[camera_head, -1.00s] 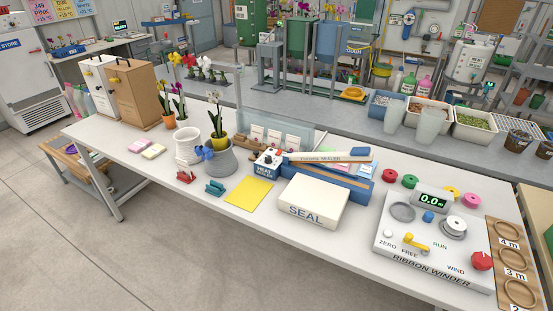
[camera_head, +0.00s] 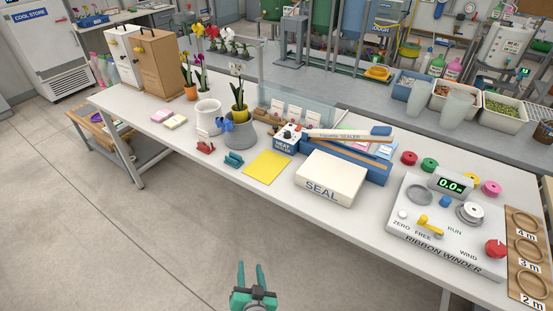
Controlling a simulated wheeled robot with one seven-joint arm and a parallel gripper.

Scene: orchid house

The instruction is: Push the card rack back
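The card rack is a low brown wooden strip (camera_head: 264,120) with small white cards (camera_head: 295,112) standing in it. My gripper (camera_head: 251,267) is at the bottom of the view, in front of the bench and well away from the rack. Its two green fingers are apart, with nothing between them.
A grey pot (camera_head: 240,138), a white pot (camera_head: 208,116), red clips (camera_head: 205,147) and teal clips (camera_head: 233,160) stand in front of the rack. A yellow sheet (camera_head: 267,167) lies on clear bench (camera_head: 228,182). The SEAL box (camera_head: 331,178) and ribbon winder (camera_head: 447,225) are to the right.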

